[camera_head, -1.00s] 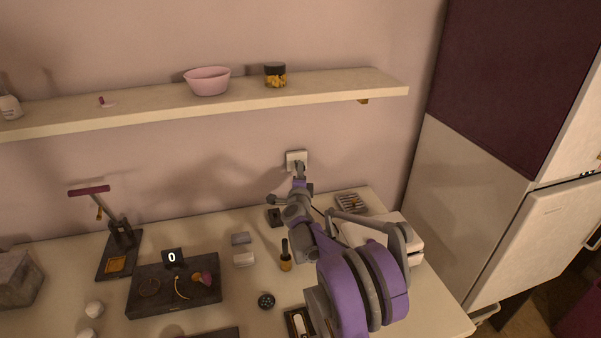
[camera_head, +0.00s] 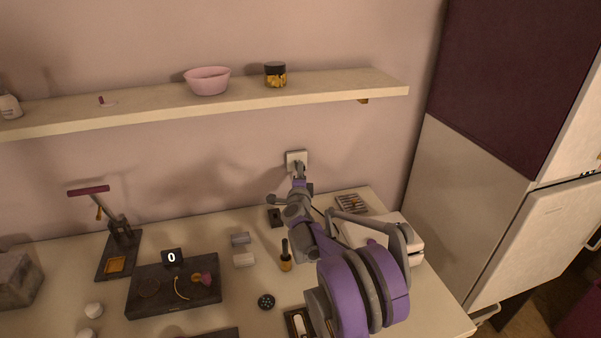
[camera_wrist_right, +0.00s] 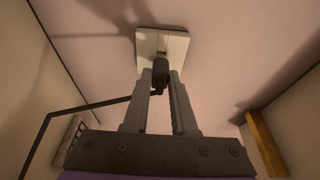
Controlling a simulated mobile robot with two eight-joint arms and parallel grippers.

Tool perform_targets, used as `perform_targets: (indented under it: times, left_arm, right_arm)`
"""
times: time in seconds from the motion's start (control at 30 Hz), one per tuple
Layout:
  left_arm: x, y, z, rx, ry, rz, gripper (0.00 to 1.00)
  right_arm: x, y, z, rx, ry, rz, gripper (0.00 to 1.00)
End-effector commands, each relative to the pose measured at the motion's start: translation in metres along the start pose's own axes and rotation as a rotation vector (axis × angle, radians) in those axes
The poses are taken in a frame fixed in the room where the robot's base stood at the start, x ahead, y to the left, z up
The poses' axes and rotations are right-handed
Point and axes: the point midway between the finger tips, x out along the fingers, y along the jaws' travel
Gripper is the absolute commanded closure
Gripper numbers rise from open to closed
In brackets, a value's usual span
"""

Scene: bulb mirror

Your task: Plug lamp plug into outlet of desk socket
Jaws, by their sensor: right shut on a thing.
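A pale square wall outlet (camera_head: 297,156) is on the wall below the shelf, above the back of the desk. It also shows in the right wrist view (camera_wrist_right: 176,47). My right gripper (camera_head: 299,167) is right in front of the outlet and shut on a dark plug (camera_wrist_right: 160,68). The plug's front end overlaps the lower part of the outlet plate; I cannot tell how deep it sits. A thin dark cord (camera_wrist_right: 93,105) runs from the plug to the left in the wrist view. The lamp itself cannot be made out. My left gripper is out of view.
A shelf (camera_head: 330,93) with a pink bowl (camera_head: 208,82) and a jar (camera_head: 275,75) runs above the outlet. A dark tray (camera_head: 150,303), small bottle (camera_head: 286,262) and other small items lie on the desk (camera_head: 215,229). A tall cabinet (camera_head: 450,185) stands right.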

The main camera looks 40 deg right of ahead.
Motion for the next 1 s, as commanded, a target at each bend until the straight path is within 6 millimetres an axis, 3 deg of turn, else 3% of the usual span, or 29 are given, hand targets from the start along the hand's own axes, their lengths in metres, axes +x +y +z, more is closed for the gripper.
perform_targets:
  times: [0.63,0.67,0.8,0.83,1.0]
  left_arm:
    - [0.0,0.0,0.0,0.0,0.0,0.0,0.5]
    - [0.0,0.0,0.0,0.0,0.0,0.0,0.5]
    - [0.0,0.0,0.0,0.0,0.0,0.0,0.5]
    - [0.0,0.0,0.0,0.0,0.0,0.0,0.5]
    - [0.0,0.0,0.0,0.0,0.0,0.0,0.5]
  right_arm:
    - [0.015,0.0,0.005,0.0,0.0,0.0,1.0]
    - [0.015,0.0,0.005,0.0,0.0,0.0,0.7]
    - [0.015,0.0,0.004,0.0,0.0,0.0,0.44]
    - [0.015,0.0,0.004,0.0,0.0,0.0,0.4]
    - [0.015,0.0,0.004,0.0,0.0,0.0,0.4]
